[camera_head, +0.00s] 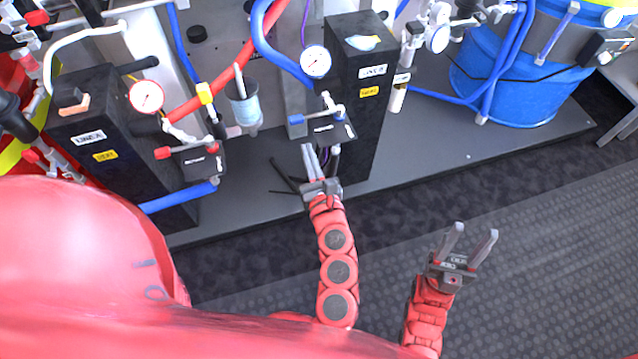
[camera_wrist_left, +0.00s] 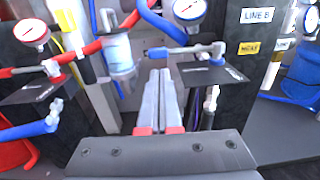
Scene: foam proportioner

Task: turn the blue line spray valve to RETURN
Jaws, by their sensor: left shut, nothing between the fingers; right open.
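The blue line spray valve is a silver valve (camera_head: 330,112) over a black plate (camera_head: 335,132), with a blue-ended handle (camera_head: 297,122) pointing left. In the left wrist view the valve (camera_wrist_left: 205,50) and blue handle end (camera_wrist_left: 157,53) show, handle also pointing left. The plate's lettering is too small to read. My left gripper (camera_head: 309,150) is shut and empty, its fingertips just below the handle end, beside the plate's left edge. In the left wrist view its fingers (camera_wrist_left: 160,80) point up toward the handle; I cannot tell whether they touch. My right gripper (camera_head: 476,232) is open and empty, low at right.
The black LINE B column (camera_head: 365,110) stands right behind the valve, with a gauge (camera_head: 316,61) above. A red-handled valve (camera_head: 180,152) and another black column (camera_head: 95,150) stand left. A clear cup (camera_head: 245,108) hangs between. A blue drum (camera_head: 520,80) stands far right.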

